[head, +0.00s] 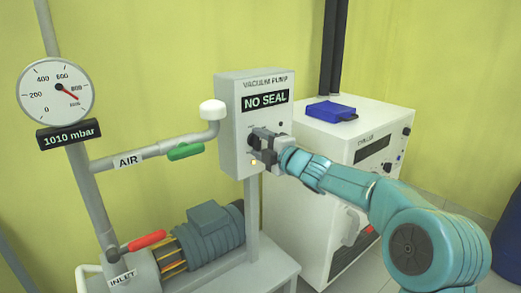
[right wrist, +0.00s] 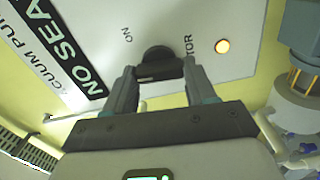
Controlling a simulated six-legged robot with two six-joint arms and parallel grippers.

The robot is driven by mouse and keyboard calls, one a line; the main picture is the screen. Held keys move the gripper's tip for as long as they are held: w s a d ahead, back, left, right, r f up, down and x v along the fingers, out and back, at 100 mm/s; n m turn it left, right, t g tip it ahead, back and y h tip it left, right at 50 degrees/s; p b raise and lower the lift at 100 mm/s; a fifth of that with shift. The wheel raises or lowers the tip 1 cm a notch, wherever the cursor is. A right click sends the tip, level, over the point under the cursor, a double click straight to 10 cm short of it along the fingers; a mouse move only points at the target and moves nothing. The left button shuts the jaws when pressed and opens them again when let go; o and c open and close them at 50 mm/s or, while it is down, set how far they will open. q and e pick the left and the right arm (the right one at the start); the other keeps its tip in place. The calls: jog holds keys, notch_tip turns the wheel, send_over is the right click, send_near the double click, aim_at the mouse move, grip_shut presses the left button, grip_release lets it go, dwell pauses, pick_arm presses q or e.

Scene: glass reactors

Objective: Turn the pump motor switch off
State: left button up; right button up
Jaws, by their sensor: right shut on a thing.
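The grey vacuum pump box (head: 233,150) stands on a post, with "NO SEAL" on its display (head: 264,100). In the right wrist view the black round motor switch (right wrist: 157,53) sits on the panel, with "ON" and part of "MOTOR" printed around it. My right gripper (right wrist: 158,72) has its two fingers on either side of the switch and is shut on it. In the head view the right gripper (head: 259,149) covers the switch. An amber lamp (right wrist: 222,46) beside it is lit; it also shows in the head view (head: 254,162). My left gripper is not in view.
A white chiller (head: 325,195) with a blue box (head: 331,111) on top stands right of the panel. Left are a gauge (head: 56,91) reading 1010 mbar, a green air handle (head: 185,151) and a red inlet handle (head: 147,240). The pump (head: 211,230) is below.

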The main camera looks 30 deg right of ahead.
jog(key=shift+n, duration=0.7)
jog(key=o, duration=1)
jog(key=shift+o, duration=0.2)
jog(key=shift+b, duration=0.3)
jog(key=shift+s, duration=0.3)
jog(key=s+d, duration=0.1)
jog(key=s, duration=1.4)
jog(key=shift+s+d+b, duration=0.15)
jog(key=shift+s+b, duration=0.15)
jog(key=shift+s, duration=0.05)
